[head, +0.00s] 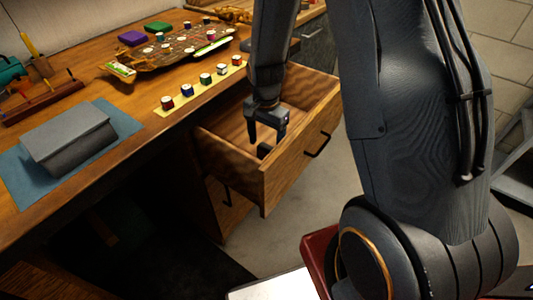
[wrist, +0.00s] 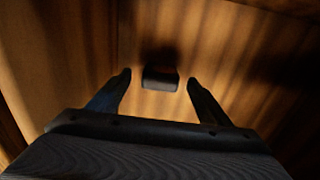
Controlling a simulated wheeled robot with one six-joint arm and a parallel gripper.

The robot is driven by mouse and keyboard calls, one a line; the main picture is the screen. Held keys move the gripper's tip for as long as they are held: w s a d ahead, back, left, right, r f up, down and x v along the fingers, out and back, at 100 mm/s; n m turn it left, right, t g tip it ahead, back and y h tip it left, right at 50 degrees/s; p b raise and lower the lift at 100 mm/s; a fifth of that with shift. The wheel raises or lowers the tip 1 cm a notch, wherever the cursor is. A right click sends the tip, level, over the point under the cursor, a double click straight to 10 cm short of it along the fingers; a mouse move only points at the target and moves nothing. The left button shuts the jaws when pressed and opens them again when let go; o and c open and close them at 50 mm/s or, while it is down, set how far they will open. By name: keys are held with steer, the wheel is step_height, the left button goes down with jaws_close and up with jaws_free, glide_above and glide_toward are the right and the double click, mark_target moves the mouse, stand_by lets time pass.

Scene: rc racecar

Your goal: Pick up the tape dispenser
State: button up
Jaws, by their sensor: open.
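A small dark block-like object, which I take to be the tape dispenser (wrist: 160,79), lies on the wooden floor of the open drawer (head: 297,165). In the head view the dark object (head: 264,151) shows just below my gripper; its shape is too small to make out. My gripper (head: 264,135) points down into the drawer, open and empty. In the wrist view the object appears between and slightly beyond the fingertips of my gripper (wrist: 159,76), with a gap on each side. I see no contact.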

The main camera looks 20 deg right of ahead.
mark_target(267, 146)
steer(key=shift+w+d+f+p, duration=0.1)
steer(key=shift+w+f+p, duration=0.1)
steer(key=shift+f, duration=1.05)
steer(key=shift+w+d+f+p, duration=0.1)
steer(key=shift+f+p, duration=0.05)
steer(key=shift+f, duration=1.1)
steer(key=c, duration=1.2)
steer(key=shift+r, duration=0.1)
step_height(267, 146, up, 10)
steer(key=shift+f+b, duration=0.1)
steer(key=shift+b, duration=0.3)
